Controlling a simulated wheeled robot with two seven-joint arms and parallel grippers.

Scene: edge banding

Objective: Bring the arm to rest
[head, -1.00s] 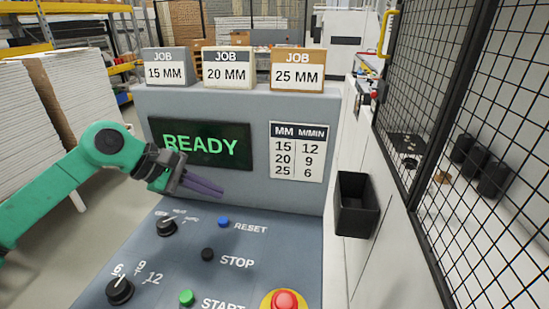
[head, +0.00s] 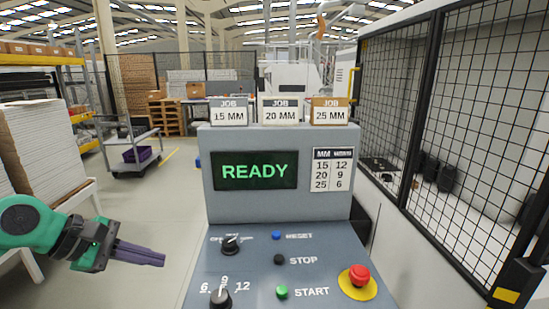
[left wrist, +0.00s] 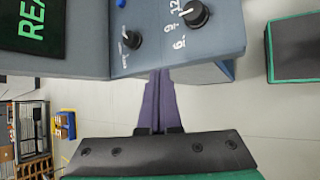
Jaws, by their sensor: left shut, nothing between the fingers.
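My left gripper (head: 138,254) is to the left of the grey control panel (head: 300,268), its purple fingers together with nothing between them. In the left wrist view the gripper (left wrist: 158,85) shows its closed fingers, with the panel's edge and knobs beyond them. I cannot tell from this whether they touch the panel, but in the head view there is a gap. The screen (head: 254,171) reads READY in green. My right gripper is not in view.
The panel carries a blue reset button (head: 276,235), black stop button (head: 279,259), green start button (head: 282,292), two knobs and a red emergency button (head: 359,276). Job cards stand on top. A mesh fence (head: 470,120) is at right, stacked white boards (head: 45,145) at left. Open floor lies left of the panel.

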